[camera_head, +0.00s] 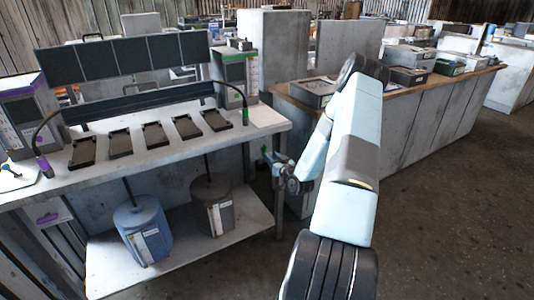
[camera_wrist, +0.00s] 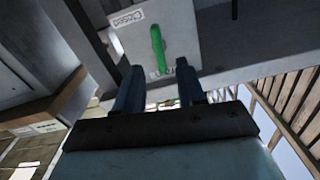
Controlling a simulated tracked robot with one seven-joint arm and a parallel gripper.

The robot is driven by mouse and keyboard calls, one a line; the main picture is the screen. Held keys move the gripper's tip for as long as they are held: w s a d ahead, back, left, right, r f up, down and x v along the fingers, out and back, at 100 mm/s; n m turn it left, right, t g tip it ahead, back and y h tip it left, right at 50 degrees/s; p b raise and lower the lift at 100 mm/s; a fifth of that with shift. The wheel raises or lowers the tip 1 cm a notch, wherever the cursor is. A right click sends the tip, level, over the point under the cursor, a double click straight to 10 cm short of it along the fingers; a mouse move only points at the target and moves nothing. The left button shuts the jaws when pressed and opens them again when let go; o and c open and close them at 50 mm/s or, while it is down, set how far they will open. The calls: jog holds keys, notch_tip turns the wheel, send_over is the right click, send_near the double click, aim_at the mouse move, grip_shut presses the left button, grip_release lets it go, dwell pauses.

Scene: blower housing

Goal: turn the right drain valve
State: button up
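The right drain valve shows in the wrist view as a bright green handle (camera_wrist: 158,48) on a pale panel with a printed label. The handle lies just past my fingertips, in line with the space between them. My gripper (camera_wrist: 160,70) is open, with its two dark fingers apart and nothing seen between them. I cannot tell whether either finger touches the handle. In the head view my gripper (camera_head: 273,168) is small and dark at the right end of the bench, with a bit of green (camera_head: 268,152) beside it; the valve is mostly hidden there.
The bench (camera_head: 180,153) carries several dark trays. Its lower shelf (camera_head: 105,274) holds a blue canister (camera_head: 140,222) and a dark canister (camera_head: 211,206). A purple handle (camera_head: 47,218) is at the bench's left. A long counter (camera_head: 400,125) stands behind my arm. Floor at right is clear.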

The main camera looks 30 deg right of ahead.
aim_at(266, 151)
jog(key=shift+w, duration=2.6)
grip_shut()
